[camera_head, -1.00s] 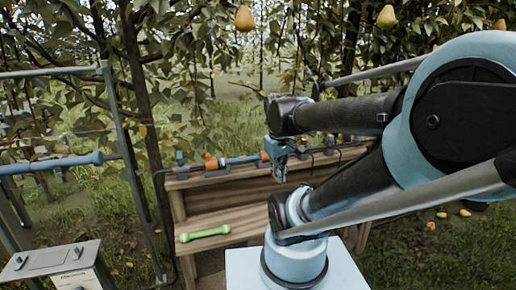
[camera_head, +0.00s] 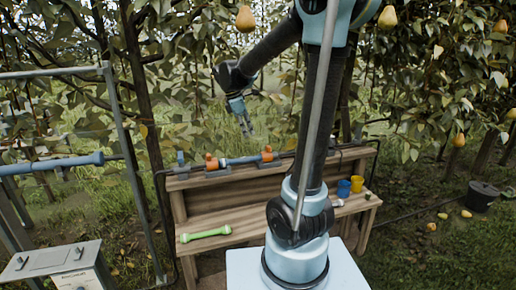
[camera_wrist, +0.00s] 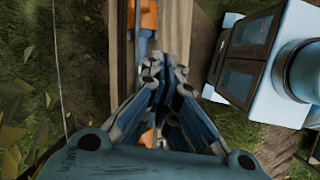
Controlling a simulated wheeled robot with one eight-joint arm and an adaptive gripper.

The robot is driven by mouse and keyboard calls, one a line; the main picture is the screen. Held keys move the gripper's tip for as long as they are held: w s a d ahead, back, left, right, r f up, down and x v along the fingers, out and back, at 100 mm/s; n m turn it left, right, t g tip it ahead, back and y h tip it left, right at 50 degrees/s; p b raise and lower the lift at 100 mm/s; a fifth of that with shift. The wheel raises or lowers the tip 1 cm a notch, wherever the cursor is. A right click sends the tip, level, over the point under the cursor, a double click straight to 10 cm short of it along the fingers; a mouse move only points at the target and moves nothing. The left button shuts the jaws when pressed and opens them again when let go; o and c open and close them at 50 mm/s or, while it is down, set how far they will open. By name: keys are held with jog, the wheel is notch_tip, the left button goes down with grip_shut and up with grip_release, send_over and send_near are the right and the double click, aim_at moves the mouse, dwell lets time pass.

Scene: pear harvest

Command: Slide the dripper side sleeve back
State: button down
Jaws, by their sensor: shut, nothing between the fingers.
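A blue pipe (camera_head: 240,160) lies along the back ledge of the wooden bench, with an orange sleeve (camera_head: 211,162) at its left and another orange sleeve (camera_head: 268,154) at its right. I cannot tell which one is the dripper side sleeve. My gripper (camera_head: 244,126) is raised above and behind the pipe, apart from it, pointing down. In the wrist view my gripper (camera_wrist: 165,68) is shut and empty. One orange sleeve (camera_wrist: 148,14) shows beyond the fingertips, and another orange part (camera_wrist: 147,138) shows between the fingers. The fingers hide the pipe's middle.
The wooden bench (camera_head: 230,218) holds a green dumbbell-shaped tool (camera_head: 205,233) on its lower shelf. A blue cup (camera_head: 344,188) and a yellow cup (camera_head: 357,183) stand at its right. A metal post (camera_head: 130,160) rises at left. Branches with pears hang behind.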

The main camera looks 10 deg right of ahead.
aim_at(261, 152)
jog(key=w+a+n, duration=0.2)
jog(key=w+a, duration=0.1)
jog(key=shift+h, duration=0.3)
jog(key=x, duration=0.9)
jog(key=shift+w+d+f, duration=0.25)
jog(key=shift+f, duration=0.05)
jog(key=d, duration=0.2)
jog(key=shift+w+d+f, duration=0.2)
jog(key=shift+d+f, duration=0.1)
jog(key=shift+d, duration=0.1)
jog(key=shift+w+d, duration=0.1)
jog(key=shift+d, duration=0.55)
jog(key=shift+d, duration=0.1)
